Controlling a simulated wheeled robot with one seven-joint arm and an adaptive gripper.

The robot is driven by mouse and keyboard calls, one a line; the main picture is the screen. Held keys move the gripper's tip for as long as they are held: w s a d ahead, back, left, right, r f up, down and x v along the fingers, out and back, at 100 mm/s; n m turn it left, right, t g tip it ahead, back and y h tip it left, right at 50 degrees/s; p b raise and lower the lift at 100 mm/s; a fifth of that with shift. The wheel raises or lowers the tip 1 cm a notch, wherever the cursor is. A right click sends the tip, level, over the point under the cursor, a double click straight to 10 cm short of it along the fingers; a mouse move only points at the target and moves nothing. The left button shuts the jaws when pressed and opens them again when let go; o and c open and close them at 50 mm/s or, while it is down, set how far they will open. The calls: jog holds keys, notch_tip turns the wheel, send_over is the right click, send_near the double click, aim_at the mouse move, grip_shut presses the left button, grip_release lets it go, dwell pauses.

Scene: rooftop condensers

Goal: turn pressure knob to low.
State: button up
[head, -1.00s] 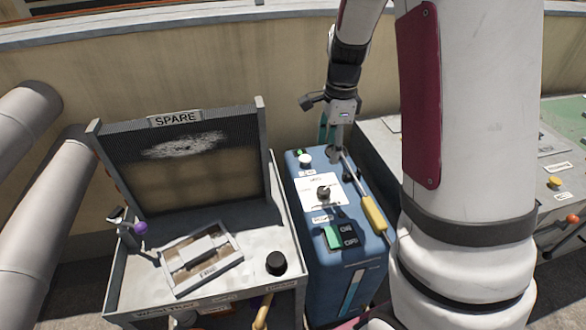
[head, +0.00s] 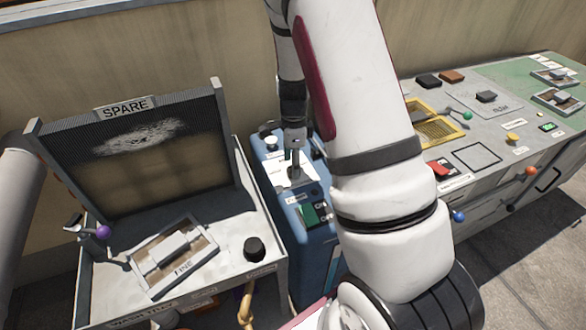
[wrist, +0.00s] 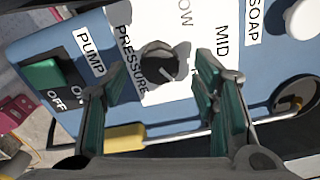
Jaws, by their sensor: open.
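The pressure knob (wrist: 160,62) is a small dark round knob on a white label plate (wrist: 185,20) on top of the blue machine (head: 265,158). Printed words PRESSURE, MID and a partly cut "OW" lie around it in the wrist view. Which word the knob points at I cannot tell. My gripper (wrist: 161,76) is open, with its green-padded fingers on either side of the knob in the wrist view. Contact is not clear. In the head view my gripper (head: 293,163) is over the white plate and hides most of the knob.
A green PUMP switch (wrist: 44,73), a yellow-handled wand (wrist: 125,136) and a white SOAP knob (wrist: 302,20) are close by. The SPARE cart (head: 105,280) stands left, with a black knob (head: 254,249). A grey control bench (head: 420,155) stands right.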

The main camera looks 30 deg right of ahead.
jog(key=shift+f, duration=1.2)
jog(key=c, duration=1.2)
jog(key=shift+o, duration=0.2)
